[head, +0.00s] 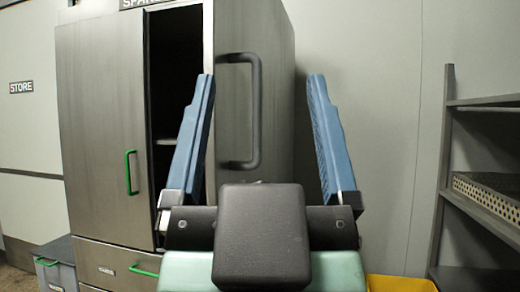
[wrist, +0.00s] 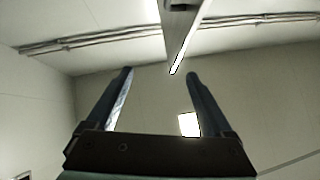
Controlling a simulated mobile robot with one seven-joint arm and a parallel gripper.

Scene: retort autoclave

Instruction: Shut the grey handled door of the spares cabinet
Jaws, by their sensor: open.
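The spares cabinet (head: 100,110) is a tall brushed-metal cabinet at the left and centre of the head view. Its grey handled door (head: 278,90) stands open on the right, its free edge swung towards me. A dark gap into the interior shows left of that edge. The dark grey handle (head: 256,110) is a vertical bar on the door's outer face. My gripper (head: 261,75) is open and empty. In the picture the handle lies between its two blue fingers; contact cannot be told. In the wrist view my gripper (wrist: 159,72) points at walls and ceiling.
The cabinet's other door, with a green handle (head: 130,172), looks shut, above a drawer (head: 110,262). A grey bin (head: 55,272) stands at the lower left. A yellow container (head: 400,284) is low right. A shelf rack (head: 440,180) stands at the right.

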